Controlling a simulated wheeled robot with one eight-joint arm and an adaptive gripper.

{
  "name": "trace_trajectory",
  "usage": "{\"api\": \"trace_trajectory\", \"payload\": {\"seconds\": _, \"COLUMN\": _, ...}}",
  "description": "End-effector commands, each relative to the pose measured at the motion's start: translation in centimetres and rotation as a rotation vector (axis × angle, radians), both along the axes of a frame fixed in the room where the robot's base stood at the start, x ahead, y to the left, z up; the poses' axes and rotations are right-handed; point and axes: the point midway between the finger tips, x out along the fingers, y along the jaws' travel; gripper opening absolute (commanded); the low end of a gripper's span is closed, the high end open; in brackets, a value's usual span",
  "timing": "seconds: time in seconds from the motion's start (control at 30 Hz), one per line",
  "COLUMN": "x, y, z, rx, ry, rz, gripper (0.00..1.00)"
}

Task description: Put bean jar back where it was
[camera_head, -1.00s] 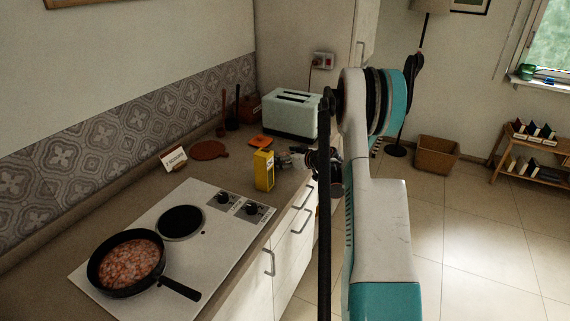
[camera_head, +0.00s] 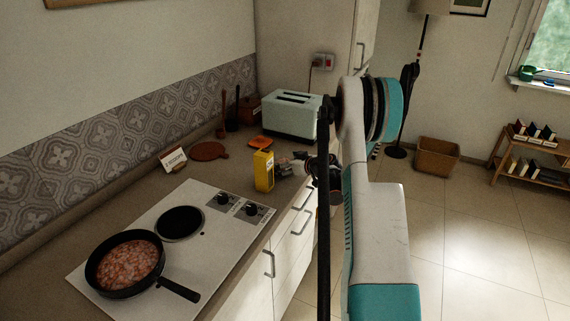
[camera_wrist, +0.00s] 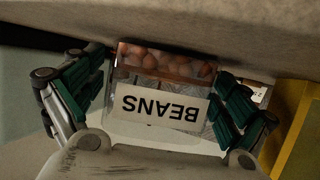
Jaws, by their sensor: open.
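The bean jar (camera_wrist: 162,78) fills the middle of the wrist view. It is a clear container with brown beans and a white label reading BEANS, upside down in this view. My gripper (camera_wrist: 167,88) is open, with one dark green finger on each side of the jar. I cannot tell whether either finger touches it. In the head view my gripper (camera_head: 292,163) is low over the counter, just right of a yellow box (camera_head: 264,171). The jar cannot be made out clearly there.
The yellow box also shows close by at the right in the wrist view (camera_wrist: 297,130). A toaster (camera_head: 291,117) stands behind on the counter (camera_head: 215,172). A pan of food (camera_head: 126,266) sits on the white cooktop (camera_head: 205,240). An orange item (camera_head: 261,143) lies near the toaster.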

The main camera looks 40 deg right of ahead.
Motion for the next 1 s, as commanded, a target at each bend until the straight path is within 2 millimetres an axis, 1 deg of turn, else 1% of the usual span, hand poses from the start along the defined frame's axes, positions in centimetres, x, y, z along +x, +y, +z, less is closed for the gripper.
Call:
{"api": "trace_trajectory", "payload": {"seconds": 0.13, "x": 0.0, "y": 0.0, "z": 0.4, "rx": 0.0, "ry": 0.0, "rz": 0.0, "gripper": 0.95}}
{"api": "trace_trajectory", "payload": {"seconds": 0.23, "x": -1.3, "y": -0.1, "z": 0.9, "rx": 0.0, "ry": 0.0, "rz": -0.001, "gripper": 0.95}}
{"api": "trace_trajectory", "payload": {"seconds": 0.5, "x": -6.5, "y": -0.1, "z": 3.1, "rx": 0.0, "ry": 0.0, "rz": -0.002, "gripper": 0.95}}
{"api": "trace_trajectory", "payload": {"seconds": 0.7, "x": -9.6, "y": -0.1, "z": 4.3, "rx": 0.0, "ry": 0.0, "rz": -0.002, "gripper": 0.95}}
{"api": "trace_trajectory", "payload": {"seconds": 0.83, "x": -10.7, "y": -0.1, "z": 4.7, "rx": 0.001, "ry": 0.0, "rz": 0.0, "gripper": 0.95}}
{"api": "trace_trajectory", "payload": {"seconds": 1.0, "x": -11.1, "y": 0.0, "z": 4.8, "rx": 0.0, "ry": 0.0, "rz": 0.0, "gripper": 0.95}}
